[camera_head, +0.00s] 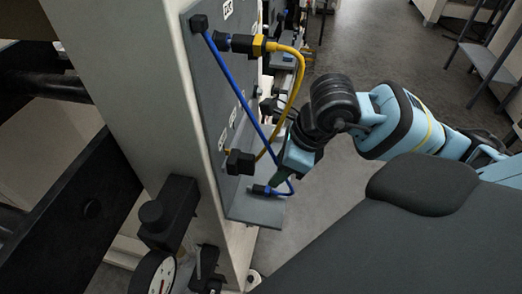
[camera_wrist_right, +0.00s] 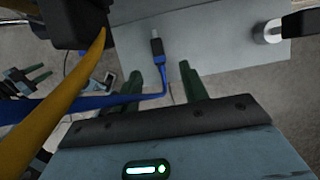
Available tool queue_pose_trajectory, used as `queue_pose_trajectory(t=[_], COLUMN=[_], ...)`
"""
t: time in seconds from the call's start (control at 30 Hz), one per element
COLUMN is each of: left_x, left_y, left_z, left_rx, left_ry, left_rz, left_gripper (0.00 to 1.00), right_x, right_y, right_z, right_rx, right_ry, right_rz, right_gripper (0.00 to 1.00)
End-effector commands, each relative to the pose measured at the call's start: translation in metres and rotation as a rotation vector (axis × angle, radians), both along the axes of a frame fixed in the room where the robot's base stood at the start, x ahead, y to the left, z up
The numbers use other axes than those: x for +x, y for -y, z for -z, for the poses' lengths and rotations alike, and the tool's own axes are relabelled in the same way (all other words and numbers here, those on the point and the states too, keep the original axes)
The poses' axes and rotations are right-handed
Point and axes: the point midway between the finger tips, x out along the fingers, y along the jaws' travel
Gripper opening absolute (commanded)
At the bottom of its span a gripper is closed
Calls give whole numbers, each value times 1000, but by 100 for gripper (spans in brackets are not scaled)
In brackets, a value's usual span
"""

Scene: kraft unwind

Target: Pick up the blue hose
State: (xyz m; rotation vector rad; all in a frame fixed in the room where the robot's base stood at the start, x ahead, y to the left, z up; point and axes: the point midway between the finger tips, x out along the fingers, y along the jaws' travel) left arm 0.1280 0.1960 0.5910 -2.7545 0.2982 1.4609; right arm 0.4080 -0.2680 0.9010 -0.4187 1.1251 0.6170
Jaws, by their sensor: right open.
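The blue hose (camera_head: 235,82) runs from a black block at the top of the grey panel diagonally down. It bends near the small grey shelf (camera_head: 255,209). Its free end, with a dark and blue connector (camera_head: 262,190), lies at the shelf. My right gripper (camera_head: 279,181) is just above that end, its fingers pointing down. In the right wrist view, my open green fingers (camera_wrist_right: 162,78) are apart, and the connector (camera_wrist_right: 157,45) and bent hose end (camera_wrist_right: 163,75) show in the gap between them. I cannot tell whether either finger touches the hose. My left gripper is not in view.
A yellow hose (camera_head: 297,85) loops out from the panel (camera_head: 213,100) close to my right wrist and crosses the left of the wrist view (camera_wrist_right: 60,100). A black block (camera_head: 240,162) juts from the panel beside the gripper. A gauge (camera_head: 153,274) stands at lower left.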

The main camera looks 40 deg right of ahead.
Motion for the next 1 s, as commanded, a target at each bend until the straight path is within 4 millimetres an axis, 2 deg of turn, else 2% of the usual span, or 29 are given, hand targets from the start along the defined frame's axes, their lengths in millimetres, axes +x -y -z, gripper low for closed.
queue_pose_trajectory(t=[0.2, 0.43, 0.73, 1.0], left_x=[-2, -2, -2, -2], left_y=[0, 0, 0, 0], left_z=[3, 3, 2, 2], left_rx=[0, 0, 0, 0], left_ry=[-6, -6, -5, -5], left_rz=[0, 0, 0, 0], left_gripper=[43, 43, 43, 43], right_x=[5, 7, 14, 17], right_y=[-6, -8, -17, -19], right_z=[20, 28, 65, 72], right_rx=[4, 5, 6, 3], right_ry=[-6, -4, -5, -2], right_rz=[0, -1, -2, -2], right_gripper=[44, 44, 44, 44])
